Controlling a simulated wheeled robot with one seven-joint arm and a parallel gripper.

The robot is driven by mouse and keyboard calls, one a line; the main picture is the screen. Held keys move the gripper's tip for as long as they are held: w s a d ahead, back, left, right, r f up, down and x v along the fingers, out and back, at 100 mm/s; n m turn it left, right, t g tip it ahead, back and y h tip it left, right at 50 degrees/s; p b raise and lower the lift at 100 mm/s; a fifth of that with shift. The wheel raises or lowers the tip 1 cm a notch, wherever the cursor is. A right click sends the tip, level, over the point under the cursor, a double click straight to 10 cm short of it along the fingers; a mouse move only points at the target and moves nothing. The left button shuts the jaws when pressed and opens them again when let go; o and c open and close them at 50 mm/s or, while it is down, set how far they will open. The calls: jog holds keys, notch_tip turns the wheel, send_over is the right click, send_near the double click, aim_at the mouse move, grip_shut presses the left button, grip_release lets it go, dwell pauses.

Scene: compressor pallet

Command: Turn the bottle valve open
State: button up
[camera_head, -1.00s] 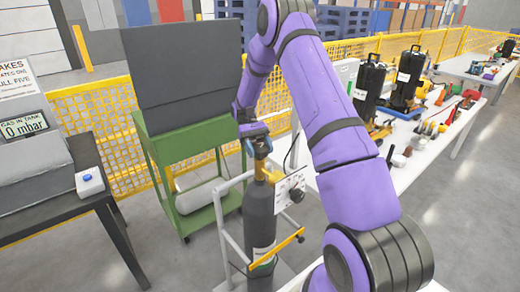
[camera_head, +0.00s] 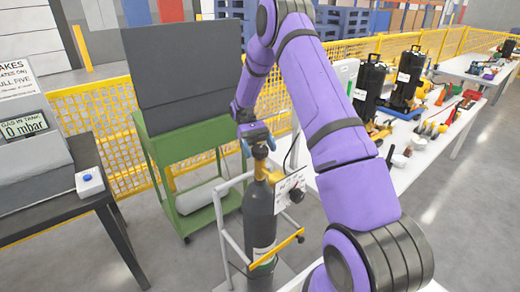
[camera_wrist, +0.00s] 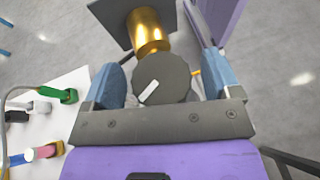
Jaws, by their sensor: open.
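The dark grey gas bottle (camera_head: 260,215) stands upright in a light grey trolley frame. Its valve has a round dark knob (camera_wrist: 162,80) with a white mark, in front of a brass body (camera_wrist: 148,30) in the wrist view. The knob also shows at the bottle's top in the head view (camera_head: 259,151). My gripper (camera_wrist: 163,66) is open, with one blue finger on each side of the knob. In the head view my gripper (camera_head: 258,144) is at the valve from above.
A gauge panel (camera_head: 290,190) sits right beside the valve. A green cart (camera_head: 190,140) with a dark panel stands behind left. A readout (camera_head: 24,128) on the left table shows 0 mbar. The white bench (camera_head: 400,150) at right holds tools and black cylinders. A yellow fence runs behind.

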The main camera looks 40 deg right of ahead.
jog(key=v, duration=0.7)
jog(key=shift+w, duration=0.1)
dwell(0.4)
jog(key=s+a+r+t+h, duration=0.1)
jog(key=s+a+r+t, duration=0.25)
jog(key=r, duration=0.35)
jog(key=s+a+r+n+t+h, duration=0.1)
jog(key=s+a+r+t, duration=0.15)
jog(key=s+r, duration=0.35)
jog(key=s+a+r+t+h, duration=0.1)
jog(key=s+a+r+t, duration=0.25)
jog(key=r, duration=0.45)
jog(key=s+a+r+t, duration=0.1)
jog(key=s+t, duration=0.3)
jog(key=s, duration=0.6)
jog(key=s+a+r+n+t, duration=0.1)
jog(key=s+a+t, duration=0.3)
jog(key=s, duration=0.6)
jog(key=shift+r+t, duration=0.55)
jog(key=shift+r, duration=0.1)
